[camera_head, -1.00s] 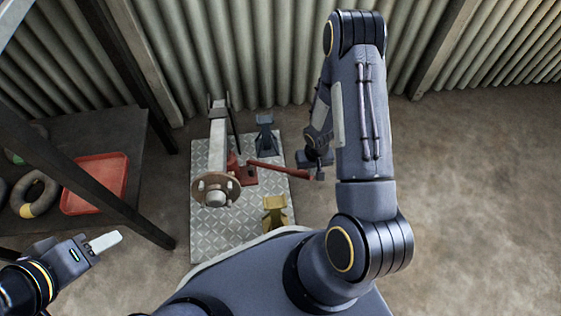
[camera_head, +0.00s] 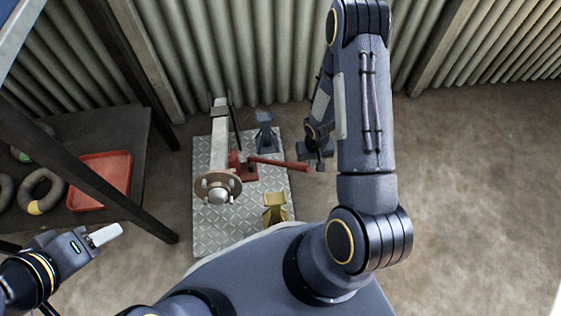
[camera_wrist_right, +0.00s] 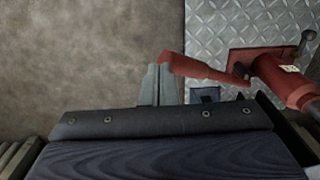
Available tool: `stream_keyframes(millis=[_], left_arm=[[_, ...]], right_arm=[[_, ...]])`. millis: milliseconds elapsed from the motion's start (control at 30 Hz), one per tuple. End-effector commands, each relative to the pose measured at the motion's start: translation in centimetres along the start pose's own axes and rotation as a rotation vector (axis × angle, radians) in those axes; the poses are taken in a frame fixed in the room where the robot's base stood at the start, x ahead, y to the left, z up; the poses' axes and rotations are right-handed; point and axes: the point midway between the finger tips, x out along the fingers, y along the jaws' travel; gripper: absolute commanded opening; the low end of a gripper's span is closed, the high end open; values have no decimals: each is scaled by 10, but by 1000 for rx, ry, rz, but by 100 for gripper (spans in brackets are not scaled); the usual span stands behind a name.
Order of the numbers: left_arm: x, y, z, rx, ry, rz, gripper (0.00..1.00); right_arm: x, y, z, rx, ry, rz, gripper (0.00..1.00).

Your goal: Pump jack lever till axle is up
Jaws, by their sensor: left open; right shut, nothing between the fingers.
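The red jack (camera_head: 245,170) stands on the metal tread plate, under the axle. Its red lever (camera_head: 280,163) points right toward my right gripper (camera_head: 320,165). In the right wrist view the lever (camera_wrist_right: 205,69) ends at the shut, empty fingers of my right gripper (camera_wrist_right: 160,80); whether they touch is unclear. The grey axle (camera_head: 219,140) ends in a round hub (camera_head: 218,188) near the plate's left side. The gap between jack and axle is hidden from above. My left gripper (camera_head: 104,235) is open and empty at the lower left, far from the jack.
A blue-grey stand (camera_head: 264,135) and a yellow stand (camera_head: 275,207) are on the tread plate (camera_head: 225,225). A dark bench at left holds a red tray (camera_head: 100,180) and rings. A dark post crosses there. Corrugated wall stands behind; floor at right is clear.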

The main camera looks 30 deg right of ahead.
Motion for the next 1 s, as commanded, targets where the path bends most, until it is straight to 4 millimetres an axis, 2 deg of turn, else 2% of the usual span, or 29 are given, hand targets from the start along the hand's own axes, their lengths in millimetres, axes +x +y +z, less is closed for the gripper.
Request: stream_keyframes(millis=[500, 1000], left_arm=[[-30, 14, -15, 0, 0, 0, 45], [-29, 13, -15, 0, 0, 0, 45]], right_arm=[[-49, 0, 0, -1, 0, 0, 0], [-49, 0, 0, 0, 0, 0, 0]])
